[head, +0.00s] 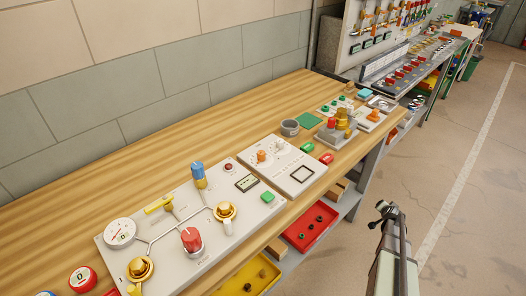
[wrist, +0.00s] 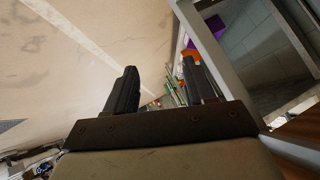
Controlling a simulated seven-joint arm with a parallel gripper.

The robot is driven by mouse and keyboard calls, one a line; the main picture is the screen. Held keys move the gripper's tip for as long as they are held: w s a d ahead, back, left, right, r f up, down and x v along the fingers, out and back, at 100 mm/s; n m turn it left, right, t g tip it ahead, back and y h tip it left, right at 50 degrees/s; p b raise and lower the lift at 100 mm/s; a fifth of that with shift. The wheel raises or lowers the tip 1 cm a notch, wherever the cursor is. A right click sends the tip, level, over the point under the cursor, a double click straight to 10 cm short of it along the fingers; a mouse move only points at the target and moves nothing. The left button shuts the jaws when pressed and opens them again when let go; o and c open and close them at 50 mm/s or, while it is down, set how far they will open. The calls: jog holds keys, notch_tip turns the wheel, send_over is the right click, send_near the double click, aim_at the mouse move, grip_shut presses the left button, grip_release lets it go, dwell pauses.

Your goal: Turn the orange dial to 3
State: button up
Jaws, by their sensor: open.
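A small orange knob (head: 261,155) stands on a pale panel (head: 297,160) at the middle of the wooden bench, in the head view. A round pale dial face (head: 280,146) is beside it. Another orange knob (head: 372,115) is on a panel farther back, and I cannot tell for sure which one is the dial. Any numbers are too small to read. My gripper (head: 386,212) is over the floor to the right of the bench, well apart from both knobs. In the wrist view my gripper (wrist: 160,85) has its two dark fingers apart with nothing between them.
A large valve panel (head: 172,247) with red, yellow and blue handles lies nearest on the bench (head: 130,165). A grey cup (head: 290,128) stands behind the middle panel. Red (head: 308,233) and yellow (head: 238,284) trays sit below. The floor (head: 455,150) on the right is open.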

jog(key=w+d+r+m+t+h, duration=0.1)
jog(key=w+d+r+h, duration=0.15)
jog(key=d+r, duration=0.4)
jog(key=w+d+r+t+h, duration=0.1)
jog(key=w+d+r+t, duration=0.1)
jog(key=w+d+r, duration=0.45)
jog(key=w+d+r+m+t+h, duration=0.15)
jog(key=d+r, duration=0.25)
jog(key=r, duration=0.5)
jog(key=w+a+r+n+t+h, duration=0.1)
jog(key=w+a+r, duration=0.25)
jog(key=r, duration=0.35)
jog(key=w+a+r+n+t, duration=0.1)
jog(key=w+a+r, duration=0.1)
jog(key=w+r, duration=0.35)
jog(key=w+a+r+n+t+y, duration=0.25)
jog(key=w+a+r, duration=0.25)
jog(key=a+r, duration=0.75)
jog(key=w+a+r+n+t+y, duration=0.2)
jog(key=w+a+r+n, duration=0.25)
jog(key=a+r, duration=0.8)
jog(key=a+n+y, duration=0.3)
jog(key=a, duration=0.8)
jog(key=n+g+y, duration=0.6)
jog(key=n+g, duration=0.8)
jog(key=g, duration=0.4)
send_near(262, 152)
jog(key=x, duration=0.9)
jog(key=shift+f, duration=0.1)
